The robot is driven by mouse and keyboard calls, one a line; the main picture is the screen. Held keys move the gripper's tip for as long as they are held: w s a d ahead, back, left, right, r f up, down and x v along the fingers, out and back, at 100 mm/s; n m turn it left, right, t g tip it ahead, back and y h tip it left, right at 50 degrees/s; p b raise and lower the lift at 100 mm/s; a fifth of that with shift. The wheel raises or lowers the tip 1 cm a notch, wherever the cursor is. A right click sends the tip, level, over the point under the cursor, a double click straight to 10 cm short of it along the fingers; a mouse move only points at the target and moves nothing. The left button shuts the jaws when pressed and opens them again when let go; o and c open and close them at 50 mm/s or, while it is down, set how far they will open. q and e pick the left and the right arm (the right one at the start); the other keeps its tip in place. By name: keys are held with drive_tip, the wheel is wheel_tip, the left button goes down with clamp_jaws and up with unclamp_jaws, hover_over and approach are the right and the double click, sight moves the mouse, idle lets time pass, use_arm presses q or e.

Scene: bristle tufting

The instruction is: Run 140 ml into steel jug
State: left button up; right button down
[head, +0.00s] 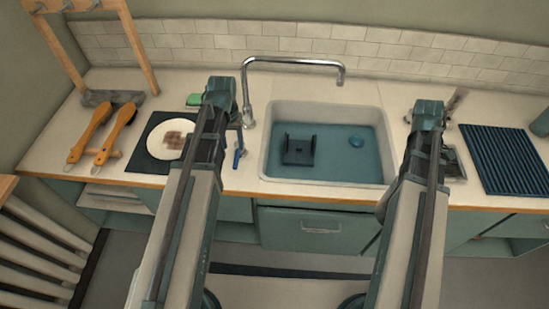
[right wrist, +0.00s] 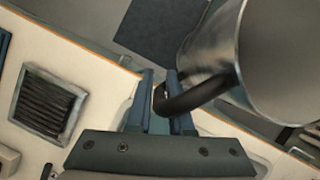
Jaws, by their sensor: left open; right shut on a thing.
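The steel jug (right wrist: 285,60) fills the upper right of the right wrist view. Its dark curved handle (right wrist: 195,97) runs between the fingers of my right gripper (right wrist: 162,88), which is shut on it. In the head view my right gripper (head: 428,108) is over the counter right of the sink, and the jug is mostly hidden or unclear there. The chrome tap (head: 295,62) arches over the sink (head: 270,150), its spout end above the basin's back right. My left gripper (head: 222,92) is open and empty, just left of the tap's base.
A blue-handled thing (head: 239,150), a plate (head: 165,140), a green sponge (head: 194,100) and brushes (head: 92,130) are left. A square grille (head: 452,162) and ribbed mat (head: 505,158) are right.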

sight(236, 160)
use_arm(q)
wheel_tip(236, 160, down, 8)
drive_tip(key=b, duration=0.7)
clamp_jaws()
idle(1.1)
